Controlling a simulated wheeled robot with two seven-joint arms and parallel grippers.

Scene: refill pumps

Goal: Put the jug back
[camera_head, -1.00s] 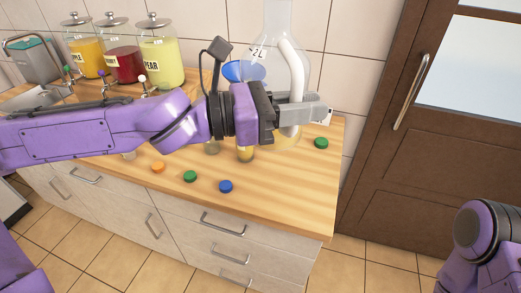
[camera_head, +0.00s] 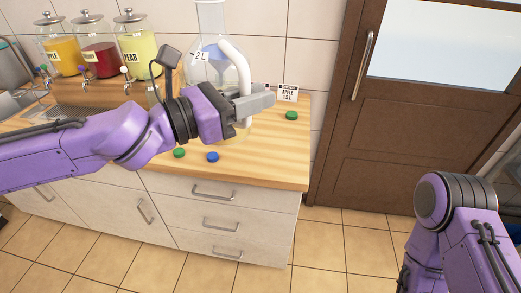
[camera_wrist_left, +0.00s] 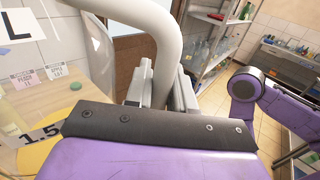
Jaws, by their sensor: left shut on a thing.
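The clear jug (camera_head: 208,18) with a white handle (camera_head: 236,58) and a "2 L" mark is upright above the back of the wooden counter. My left gripper (camera_head: 246,103) is shut on the handle. The handle (camera_wrist_left: 168,45) also runs between the fingers in the left wrist view, with the jug's marked wall at the left. My gripper and wrist hide much of the jug's lower part, so I cannot tell whether its base touches the counter. My right arm shows at the lower right, but its gripper is out of view.
Dispensers of orange, red and yellow-green (camera_head: 138,45) liquid with taps stand at the back left. A small label card (camera_head: 288,93) stands behind a green cap (camera_head: 291,115). Another green cap (camera_head: 179,153) and a blue cap (camera_head: 213,157) lie near the front edge. The counter's right end is mostly clear.

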